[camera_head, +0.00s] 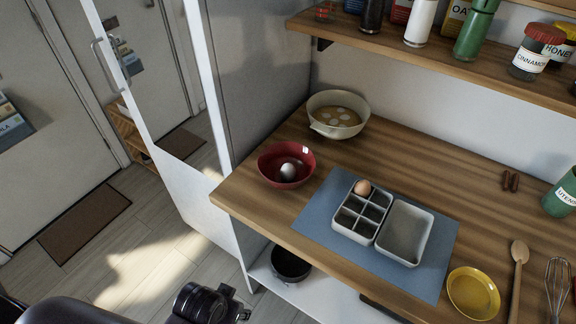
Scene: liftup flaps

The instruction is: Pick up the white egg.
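The white egg (288,170) lies inside a red bowl (299,151) on the wooden counter, near its left end. A brown egg (362,188) sits in a rear compartment of a divided grey egg tray (351,235) on a blue mat. My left gripper (222,306) is at the bottom edge of the view, low in front of the counter and well apart from the red bowl. Its fingers are not clear enough to tell whether they are open or shut. My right gripper is not in view.
A cream bowl (361,116) with liquid stands behind the red bowl. A shallow grey tray (429,222) and blue mat (310,237) are to the right. A yellow dish (473,293) and wooden spoon (518,258) lie farther right. A shelf (400,48) with jars overhangs the back.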

